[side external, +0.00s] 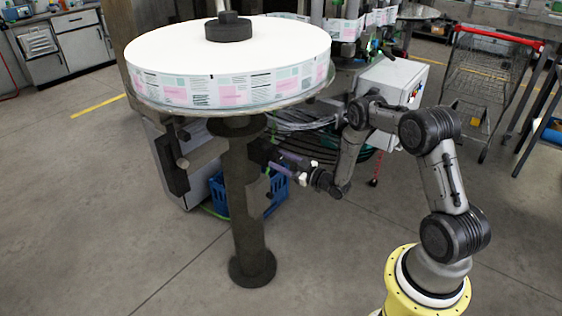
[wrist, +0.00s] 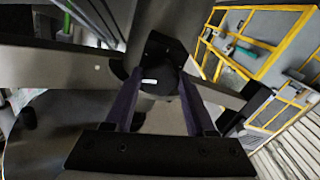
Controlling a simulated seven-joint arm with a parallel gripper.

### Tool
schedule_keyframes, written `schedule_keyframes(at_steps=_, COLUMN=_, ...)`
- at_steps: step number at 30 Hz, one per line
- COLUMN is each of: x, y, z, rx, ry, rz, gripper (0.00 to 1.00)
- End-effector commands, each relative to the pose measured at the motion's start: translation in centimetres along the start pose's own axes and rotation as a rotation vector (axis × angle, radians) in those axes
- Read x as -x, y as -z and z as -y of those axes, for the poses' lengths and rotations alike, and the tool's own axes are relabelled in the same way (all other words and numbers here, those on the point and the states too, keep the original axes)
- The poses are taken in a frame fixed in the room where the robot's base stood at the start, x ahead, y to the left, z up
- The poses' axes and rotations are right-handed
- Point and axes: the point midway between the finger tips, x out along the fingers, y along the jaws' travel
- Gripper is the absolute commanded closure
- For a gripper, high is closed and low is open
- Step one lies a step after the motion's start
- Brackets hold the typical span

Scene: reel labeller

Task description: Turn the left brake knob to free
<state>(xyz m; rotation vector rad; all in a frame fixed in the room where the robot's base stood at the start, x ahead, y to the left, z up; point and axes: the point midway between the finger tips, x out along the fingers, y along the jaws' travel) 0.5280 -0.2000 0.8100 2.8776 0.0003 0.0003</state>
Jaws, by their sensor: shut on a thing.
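A dark round brake knob (wrist: 158,86) with a short white mark on its face sits in the middle of the wrist view. The mark lies nearly level in that view. My gripper (wrist: 160,76) has its two purple fingers on either side of the knob and is shut on it. In the side external view my gripper (side external: 278,158) reaches in from the right to the dark block on the stand's post, under the reel. The knob is too small and dark there to make out its setting. I see no label for free.
A large white label reel (side external: 225,80) lies flat above the post (side external: 245,215), overhanging my gripper. A blue crate (side external: 232,195) stands on the floor behind the post. A shopping cart (side external: 480,85) stands at the back right. The front floor is clear.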

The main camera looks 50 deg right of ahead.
Motion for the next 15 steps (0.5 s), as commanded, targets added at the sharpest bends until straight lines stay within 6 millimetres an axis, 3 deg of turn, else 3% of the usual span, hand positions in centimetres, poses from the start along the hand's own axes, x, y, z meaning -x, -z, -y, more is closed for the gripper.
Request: schedule_keyframes(at_steps=15, x=0.04, y=0.0, z=-0.02, rx=0.489, ry=-0.001, rz=0.0, gripper=1.0)
